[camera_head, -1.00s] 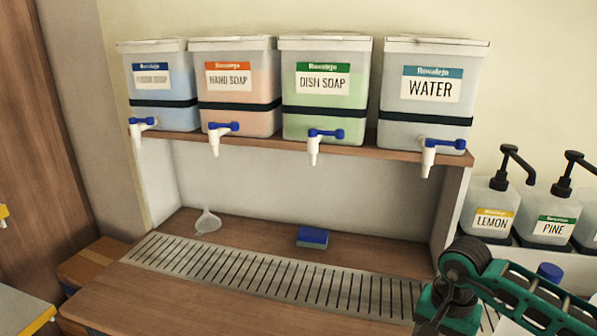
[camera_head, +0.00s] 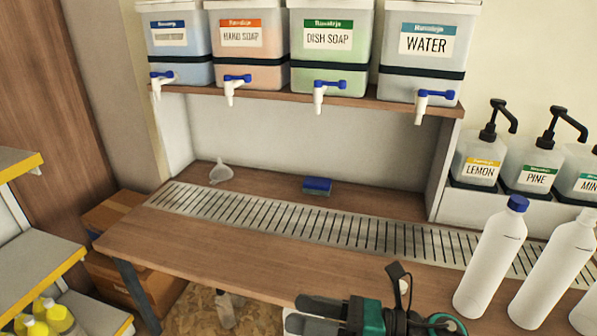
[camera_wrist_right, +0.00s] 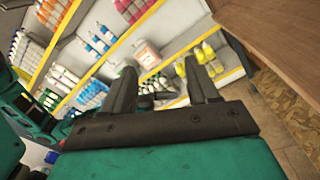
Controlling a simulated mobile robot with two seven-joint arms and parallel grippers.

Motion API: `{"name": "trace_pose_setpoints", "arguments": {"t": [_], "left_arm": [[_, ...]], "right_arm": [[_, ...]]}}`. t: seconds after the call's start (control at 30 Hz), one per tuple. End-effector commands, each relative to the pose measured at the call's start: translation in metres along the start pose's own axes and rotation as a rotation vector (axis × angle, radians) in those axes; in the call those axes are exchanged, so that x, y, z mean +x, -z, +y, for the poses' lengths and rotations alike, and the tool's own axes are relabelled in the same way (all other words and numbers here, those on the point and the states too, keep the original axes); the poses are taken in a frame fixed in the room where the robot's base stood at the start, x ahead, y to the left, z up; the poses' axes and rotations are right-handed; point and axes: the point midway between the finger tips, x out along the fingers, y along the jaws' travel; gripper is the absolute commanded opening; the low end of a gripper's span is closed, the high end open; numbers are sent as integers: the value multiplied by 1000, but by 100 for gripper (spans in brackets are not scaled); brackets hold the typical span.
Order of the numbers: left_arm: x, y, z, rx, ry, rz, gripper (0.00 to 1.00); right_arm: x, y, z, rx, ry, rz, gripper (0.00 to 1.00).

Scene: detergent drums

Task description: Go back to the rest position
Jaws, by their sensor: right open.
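My right gripper (camera_head: 303,313) is at the bottom of the head view, in front of the wooden counter, with its dark fingers pointing left. In the right wrist view the two fingers (camera_wrist_right: 160,68) stand apart with nothing held between them. Beyond them is a shelf rack of bottles. My left gripper is in neither view.
The wooden counter (camera_head: 200,248) has a slotted drain grate (camera_head: 300,220), a funnel (camera_head: 221,172) and a blue sponge (camera_head: 317,186). White bottles (camera_head: 490,258) stand at the right. Yellow-edged shelves (camera_head: 40,262) are at the left. Drums line the shelf above.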

Motion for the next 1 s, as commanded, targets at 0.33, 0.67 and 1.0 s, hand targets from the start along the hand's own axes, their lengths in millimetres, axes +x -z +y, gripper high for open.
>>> {"name": "trace_pose_setpoints", "arguments": {"t": [0.33,0.67,1.0], "left_arm": [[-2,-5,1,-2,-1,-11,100],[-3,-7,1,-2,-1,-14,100],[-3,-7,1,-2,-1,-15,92]], "right_arm": [[-105,46,-76,1620,283,-1038,59],[-173,173,-67,2426,371,-1649,59],[-176,181,-64,2472,373,-1688,52]]}}
